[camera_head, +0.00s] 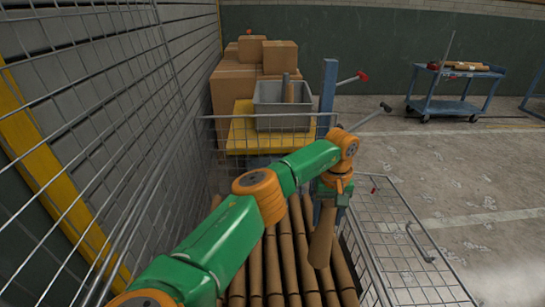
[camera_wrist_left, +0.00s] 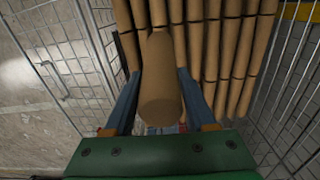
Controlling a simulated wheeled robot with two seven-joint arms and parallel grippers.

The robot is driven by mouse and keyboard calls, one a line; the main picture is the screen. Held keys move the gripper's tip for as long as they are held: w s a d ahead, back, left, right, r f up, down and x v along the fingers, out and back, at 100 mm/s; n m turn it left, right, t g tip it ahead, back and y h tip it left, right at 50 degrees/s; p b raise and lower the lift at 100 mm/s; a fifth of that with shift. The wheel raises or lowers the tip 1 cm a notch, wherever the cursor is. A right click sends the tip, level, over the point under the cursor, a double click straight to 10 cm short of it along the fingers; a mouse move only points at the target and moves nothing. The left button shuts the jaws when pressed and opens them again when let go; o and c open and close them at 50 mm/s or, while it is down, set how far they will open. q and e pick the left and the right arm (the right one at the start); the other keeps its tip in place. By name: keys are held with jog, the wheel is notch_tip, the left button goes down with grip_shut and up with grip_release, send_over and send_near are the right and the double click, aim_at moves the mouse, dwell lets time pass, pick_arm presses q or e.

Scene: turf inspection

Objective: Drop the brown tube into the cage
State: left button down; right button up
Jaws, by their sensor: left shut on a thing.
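My left gripper (camera_head: 332,192) is shut on a brown tube (camera_head: 322,240), which hangs down at a slight tilt inside the cage (camera_head: 392,235). In the left wrist view the tube (camera_wrist_left: 162,85) sits between the two blue fingers of my left gripper (camera_wrist_left: 160,95), its round end toward the camera. Several other brown tubes (camera_head: 272,262) lie side by side in the cage below it. I cannot tell whether the held tube touches them. My right gripper does not show in either view.
A grey bin (camera_head: 270,120) with a brown tube upright in it stands on a yellow surface (camera_head: 240,133) behind the cage. Cardboard boxes (camera_head: 232,85) are stacked beyond. A blue cart (camera_head: 455,105) stands at the back right.

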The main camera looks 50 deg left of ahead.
pick_arm(q)
jog(key=shift+w+a, duration=0.15)
jog(key=shift+a, duration=0.15)
jog(key=s+a+f, duration=0.3)
jog(key=s+f, duration=0.9)
jog(key=s, duration=0.1)
jog(key=shift+s+a+f+p, duration=0.25)
jog(key=shift+a+f+p, duration=0.1)
jog(key=shift+a+f, duration=0.05)
